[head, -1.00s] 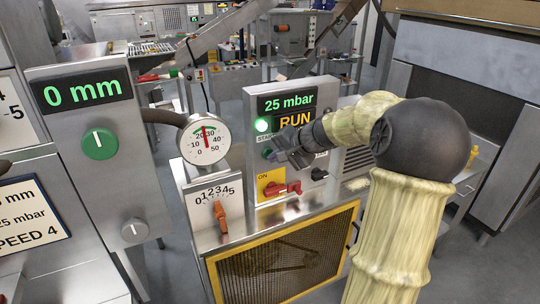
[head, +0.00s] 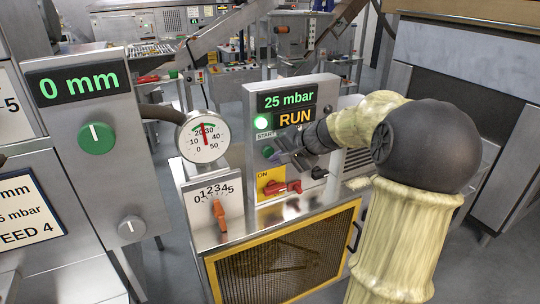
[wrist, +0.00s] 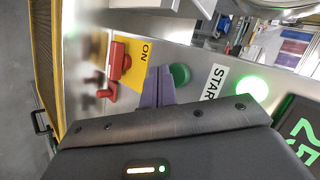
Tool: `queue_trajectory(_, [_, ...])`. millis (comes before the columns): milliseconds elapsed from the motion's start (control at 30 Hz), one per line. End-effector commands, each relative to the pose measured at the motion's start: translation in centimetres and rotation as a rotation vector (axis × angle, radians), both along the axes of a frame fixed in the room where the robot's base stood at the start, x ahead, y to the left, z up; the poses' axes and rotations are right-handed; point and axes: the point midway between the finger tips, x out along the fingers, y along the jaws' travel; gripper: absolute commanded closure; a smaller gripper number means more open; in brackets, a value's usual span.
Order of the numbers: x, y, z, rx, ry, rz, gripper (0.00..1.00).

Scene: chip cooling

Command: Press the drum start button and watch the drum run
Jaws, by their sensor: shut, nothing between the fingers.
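The control box has a green START button (head: 268,151), which also shows in the wrist view (wrist: 180,74) just beside my fingertips. Above it a round green lamp (head: 261,123) is lit; it glows in the wrist view too (wrist: 253,88). An amber display (head: 295,117) reads RUN. My gripper (head: 277,157) is shut and empty, its purple-grey fingers (wrist: 157,88) close to the button. Whether they touch it I cannot tell. The drum is behind the yellow-framed mesh guard (head: 358,212), where only a dim dark shape shows.
A green display (head: 289,100) reads 25 mbar. A red switch (head: 283,187) sits on a yellow ON plate below the button. An orange speed lever (head: 219,214) and a round gauge (head: 203,138) stand to the left. A panel reading 0 mm (head: 78,86) is at far left.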

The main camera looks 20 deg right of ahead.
Motion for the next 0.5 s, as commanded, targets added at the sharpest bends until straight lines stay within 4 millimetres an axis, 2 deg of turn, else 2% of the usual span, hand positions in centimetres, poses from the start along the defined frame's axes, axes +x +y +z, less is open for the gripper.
queue_trajectory(233, [-0.3,-0.2,-0.1,0.000,0.001,-0.003,1.00])
queue_trajectory(500, [-2.3,-0.2,-0.2,-0.001,0.000,-0.003,1.00])
